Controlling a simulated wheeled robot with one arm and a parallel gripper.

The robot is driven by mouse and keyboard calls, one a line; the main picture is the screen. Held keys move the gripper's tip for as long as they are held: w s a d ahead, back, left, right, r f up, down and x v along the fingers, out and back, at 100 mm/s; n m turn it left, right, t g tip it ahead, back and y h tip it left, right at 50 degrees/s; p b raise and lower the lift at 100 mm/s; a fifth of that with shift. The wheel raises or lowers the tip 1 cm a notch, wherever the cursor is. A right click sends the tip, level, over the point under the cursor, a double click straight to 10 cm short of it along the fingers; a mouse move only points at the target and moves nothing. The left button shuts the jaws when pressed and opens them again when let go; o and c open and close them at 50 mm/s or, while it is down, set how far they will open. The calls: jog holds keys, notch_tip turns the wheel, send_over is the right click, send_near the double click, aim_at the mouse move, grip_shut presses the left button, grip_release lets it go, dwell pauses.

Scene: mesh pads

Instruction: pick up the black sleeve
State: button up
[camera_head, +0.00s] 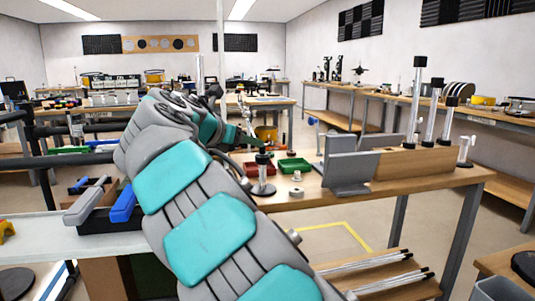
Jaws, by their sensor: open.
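A short post with a dark upper part, which looks like the black sleeve (262,158), stands upright on a round metal base (263,189) at the wooden bench's left end. Similar black pieces top the tall metal posts (419,62) at the right of the bench; I cannot tell for sure which is meant. My grey and teal arm reaches over from the bottom centre. My gripper (250,142) is small and partly hidden by the arm, just above and left of the short post. It is open; whether it touches the dark piece cannot be told.
A grey angled plate fixture (347,172) and a wooden block (408,162) stand right of the post. Red (259,168) and green (294,165) trays lie behind it. A black bin with blue and grey bars (98,212) is left of my arm. Rods (395,282) lie on the lower shelf.

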aim_at(260, 155)
jog(key=x, duration=0.5)
jog(key=shift+d+f, duration=0.3)
jog(key=shift+f, duration=0.15)
jog(key=shift+c, duration=0.4)
grip_shut()
